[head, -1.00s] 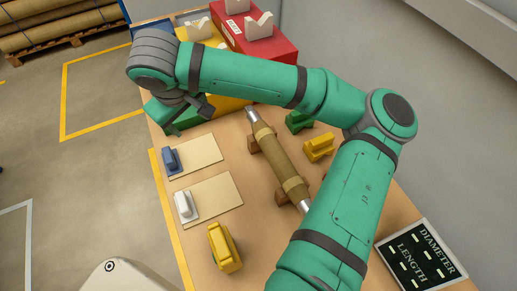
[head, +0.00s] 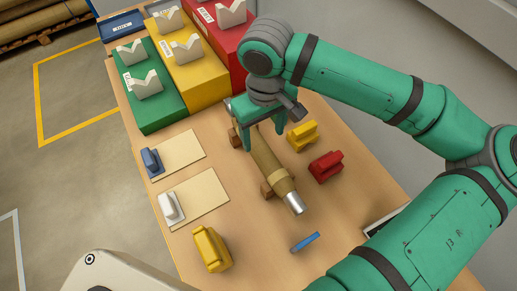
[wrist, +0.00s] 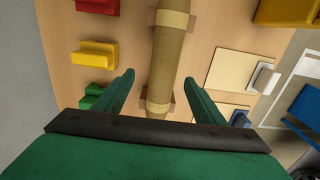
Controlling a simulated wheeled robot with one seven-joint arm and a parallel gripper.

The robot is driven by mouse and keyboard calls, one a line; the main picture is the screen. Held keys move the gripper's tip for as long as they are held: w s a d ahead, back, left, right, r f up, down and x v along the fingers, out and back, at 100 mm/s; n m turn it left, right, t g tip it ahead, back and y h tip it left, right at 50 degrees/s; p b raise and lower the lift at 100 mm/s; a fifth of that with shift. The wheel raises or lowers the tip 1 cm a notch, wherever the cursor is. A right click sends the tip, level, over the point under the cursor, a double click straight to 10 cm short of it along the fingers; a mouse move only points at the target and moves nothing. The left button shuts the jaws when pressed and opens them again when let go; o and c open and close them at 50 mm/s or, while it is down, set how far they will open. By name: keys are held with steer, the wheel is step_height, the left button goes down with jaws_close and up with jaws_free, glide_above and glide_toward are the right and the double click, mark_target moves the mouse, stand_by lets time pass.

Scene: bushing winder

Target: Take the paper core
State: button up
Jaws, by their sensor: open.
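The paper core (head: 272,165) is a brown tube with lighter bands and a metal end at the front. It lies on wooden cradles on the table. My gripper (head: 262,134) is above its rear half, pointing down, with a finger on each side of it in the picture. In the wrist view, the core (wrist: 167,65) runs between my two open, empty fingers (wrist: 158,78). Whether the fingers touch it I cannot tell. The core's rear end is partly hidden by my gripper.
Yellow (head: 302,136) and red (head: 326,166) blocks stand right of the core. Two cream plates (head: 205,190) lie on its left, carrying a blue and a white piece. A yellow block (head: 211,249) stands front left. Green (head: 160,105), yellow and red boxes with V-blocks stand behind.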

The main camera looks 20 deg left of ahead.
mark_target(262, 148)
steer(key=shift+d+f, duration=0.3)
steer(key=shift+f, duration=0.25)
steer(key=shift+s+a+f, duration=0.15)
steer(key=shift+f, duration=0.7)
steer(key=shift+s+a+f, duration=0.1)
steer(key=shift+s+f, duration=0.05)
steer(key=shift+f, duration=0.65)
steer(key=shift+s+a+f, duration=0.15)
steer(key=shift+f, duration=0.7)
jaws_close()
